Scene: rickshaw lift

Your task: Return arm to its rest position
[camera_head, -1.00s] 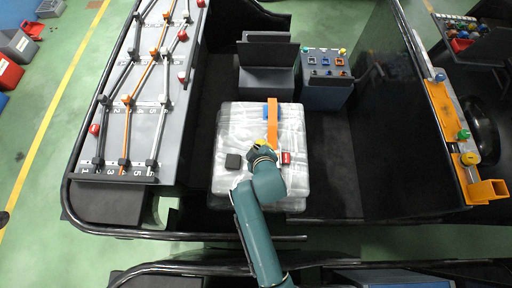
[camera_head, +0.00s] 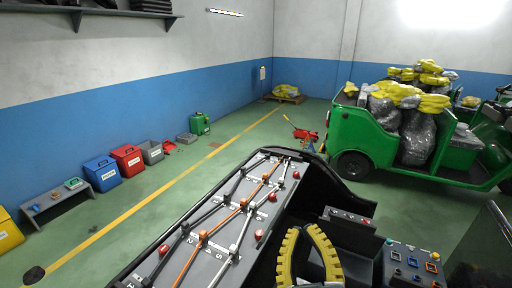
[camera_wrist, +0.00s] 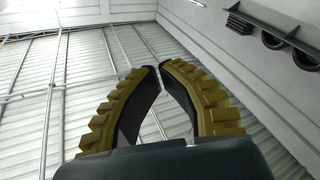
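My gripper (camera_head: 304,229) has two ribbed yellow fingers and stands at the lower middle of the head view, pointing up in front of the dark vehicle interior. In the wrist view my gripper (camera_wrist: 158,68) has its fingertips drawn together, with no object between them. It points toward the ceiling. The rest of my arm is out of the head view, so its pose cannot be told.
A grey lever panel (camera_head: 215,235) lies left of my gripper, close by. A box with coloured switches (camera_head: 412,266) is at the lower right. A green rickshaw (camera_head: 385,140) with wrapped sacks stands behind. Red (camera_head: 127,158) and blue (camera_head: 102,173) bins line the wall.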

